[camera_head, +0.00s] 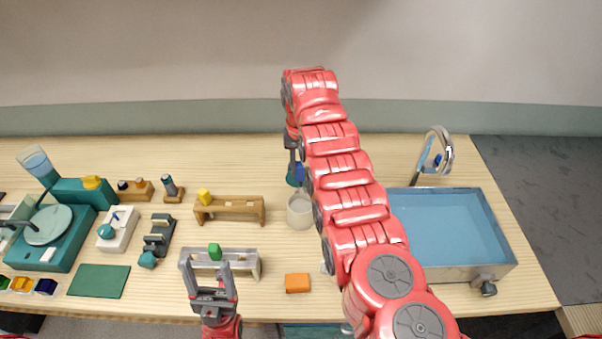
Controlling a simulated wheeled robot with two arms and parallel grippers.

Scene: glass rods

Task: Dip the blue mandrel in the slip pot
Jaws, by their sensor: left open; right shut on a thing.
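My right arm reaches across the middle of the table, and its gripper (291,148) points down at the back. It is shut on the blue mandrel (299,171); only a small blue part shows, and the arm hides the rest. The cream slip pot (299,215) stands in front of that gripper, on the table, partly behind the arm. I cannot tell how high the mandrel is held; it appears behind the pot, not in it. My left gripper (209,269) is open and empty at the front, near the grey rack (252,265) with a green piece (215,251).
A wooden rack (245,210) with a yellow piece (204,196) stands left of the pot. An orange block (297,283) lies at the front. Teal equipment (70,260) crowds the left.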

